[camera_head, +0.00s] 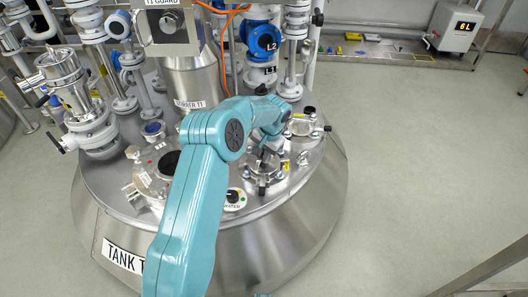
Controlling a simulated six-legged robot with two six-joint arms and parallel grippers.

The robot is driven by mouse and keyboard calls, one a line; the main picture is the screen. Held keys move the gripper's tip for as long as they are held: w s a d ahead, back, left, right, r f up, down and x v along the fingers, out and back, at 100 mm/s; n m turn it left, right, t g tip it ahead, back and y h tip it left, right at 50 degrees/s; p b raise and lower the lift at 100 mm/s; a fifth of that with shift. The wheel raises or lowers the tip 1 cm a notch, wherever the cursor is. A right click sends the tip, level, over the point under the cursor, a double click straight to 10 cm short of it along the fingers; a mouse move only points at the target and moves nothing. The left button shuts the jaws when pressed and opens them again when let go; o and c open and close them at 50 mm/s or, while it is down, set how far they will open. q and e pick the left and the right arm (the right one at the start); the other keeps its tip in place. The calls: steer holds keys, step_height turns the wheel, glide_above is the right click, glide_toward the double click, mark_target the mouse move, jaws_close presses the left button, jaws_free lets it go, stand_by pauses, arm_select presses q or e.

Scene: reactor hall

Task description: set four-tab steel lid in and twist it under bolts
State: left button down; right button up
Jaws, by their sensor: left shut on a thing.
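The steel lid (262,176) is at a round port on the right part of the tank top. Bolts stand around its edge. My left gripper (265,158) points down over the lid and is shut on it, at its middle. The teal arm hides part of the gripper and of the tank top. I cannot tell whether the tabs are under the bolts.
The steel tank top (225,215) also carries an open dark port (168,162), a black-and-white knob (235,198) and another closed port (300,126). A stirrer column (192,80) and blue-faced instruments (262,40) rise behind. The floor at right is clear.

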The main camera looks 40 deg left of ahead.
arm_select(q)
steer(key=shift+f, duration=0.4)
steer(key=n, duration=0.3)
steer(key=shift+w+n+g, duration=0.1)
steer(key=shift+n+g, duration=0.2)
steer(key=shift+g, duration=0.1)
steer(key=c, duration=1.5)
jaws_free()
steer(key=shift+n, duration=0.4)
steer(key=o, duration=0.5)
steer(key=shift+c, duration=0.2)
